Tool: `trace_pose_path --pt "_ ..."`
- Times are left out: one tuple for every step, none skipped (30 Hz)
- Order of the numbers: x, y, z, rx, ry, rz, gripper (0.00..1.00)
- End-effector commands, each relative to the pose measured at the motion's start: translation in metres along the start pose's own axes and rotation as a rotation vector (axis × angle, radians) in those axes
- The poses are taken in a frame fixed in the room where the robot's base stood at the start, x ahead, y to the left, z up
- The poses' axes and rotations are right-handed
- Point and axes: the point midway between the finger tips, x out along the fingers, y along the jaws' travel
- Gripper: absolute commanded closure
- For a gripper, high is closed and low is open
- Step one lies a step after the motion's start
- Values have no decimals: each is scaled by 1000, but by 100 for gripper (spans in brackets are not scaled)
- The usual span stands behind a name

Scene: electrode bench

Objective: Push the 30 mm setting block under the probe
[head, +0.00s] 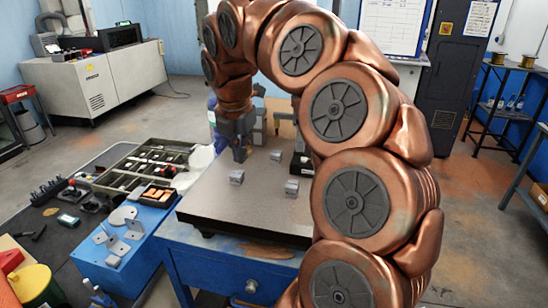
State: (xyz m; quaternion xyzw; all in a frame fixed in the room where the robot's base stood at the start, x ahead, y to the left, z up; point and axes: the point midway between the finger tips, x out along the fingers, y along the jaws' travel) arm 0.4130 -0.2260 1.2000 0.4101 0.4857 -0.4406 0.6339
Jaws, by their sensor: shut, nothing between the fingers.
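Small grey metal blocks sit apart on the dark flat plate (215,205): one (237,177) at the left, one (292,187) at the front right, and one (276,155) farther back. I cannot tell which is the 30 mm setting block. My gripper (240,158) is shut and empty, pointing down just behind the left block; I cannot tell if they touch. A black stand-like object (301,164) stands at the plate's right, partly hidden by my arm. I cannot make out the probe.
The plate rests on a blue bench (205,249). At the left are a compartment tray (118,174) of parts and a blue box (122,250) with metal plates on it. The plate's front left is clear. My arm covers the right side.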

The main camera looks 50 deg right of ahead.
Motion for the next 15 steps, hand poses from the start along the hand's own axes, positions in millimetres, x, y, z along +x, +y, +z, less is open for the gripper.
trace_pose_path --pt "2 -1 16 -38 -8 1 100" --pt "2 -3 25 -67 -12 0 100" --pt "3 -6 36 -102 -17 -2 100" --pt "3 -8 43 -126 -20 -3 100" --pt "4 -11 51 -148 -25 -5 100" --pt "4 -14 60 -175 -29 -7 100" --pt "4 -16 65 -194 -32 -11 100" --pt "5 -18 70 -212 -33 -15 100" --pt "6 -21 76 -232 -34 -20 100" --pt "7 -23 80 -246 -33 -22 100" --pt "8 -25 83 -257 -34 -24 100" --pt "8 -26 86 -267 -35 -26 100" --pt "8 -28 89 -274 -36 -28 100" --pt "8 -28 90 -279 -37 -29 100" --pt "9 -29 92 -284 -37 -29 100"
